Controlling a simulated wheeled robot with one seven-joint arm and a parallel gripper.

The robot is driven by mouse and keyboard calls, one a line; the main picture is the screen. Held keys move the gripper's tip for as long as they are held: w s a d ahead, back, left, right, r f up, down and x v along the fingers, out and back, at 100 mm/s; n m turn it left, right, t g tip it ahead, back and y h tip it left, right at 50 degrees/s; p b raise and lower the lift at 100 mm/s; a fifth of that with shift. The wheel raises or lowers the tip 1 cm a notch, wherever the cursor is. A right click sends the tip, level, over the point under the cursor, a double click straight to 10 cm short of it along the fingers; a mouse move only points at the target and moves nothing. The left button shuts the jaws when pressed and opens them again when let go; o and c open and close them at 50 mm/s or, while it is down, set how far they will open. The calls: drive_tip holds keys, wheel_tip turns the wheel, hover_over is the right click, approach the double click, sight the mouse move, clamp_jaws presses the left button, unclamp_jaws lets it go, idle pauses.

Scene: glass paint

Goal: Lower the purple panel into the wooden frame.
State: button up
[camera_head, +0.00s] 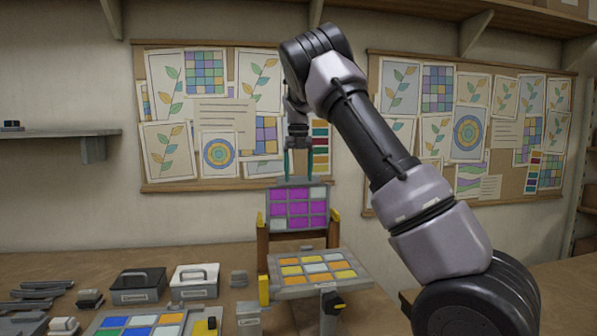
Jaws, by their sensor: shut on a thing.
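The purple panel (297,209) is a grey-edged pane with purple and pale squares. It stands upright between the brown posts of the wooden frame (263,246), and its top edge shows above them. My gripper (299,178) points down from above and is shut on the panel's top edge. The frame has yellow pieces (337,216) at the tops of its posts. How far the panel's lower edge sits inside the frame cannot be told clearly.
A panel with orange and pale squares (314,268) lies in front of the frame. A blue and orange panel (139,325), a black box (139,285) and a white box (194,281) are to the left on the workbench. Paper-covered boards hang on the wall behind.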

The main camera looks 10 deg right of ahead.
sight(299, 211)
drive_tip(key=shift+f, duration=6.55)
drive_tip(key=o, duration=1.2)
drive_tip(key=shift+f, duration=0.1)
drive_tip(key=shift+r, duration=3.55)
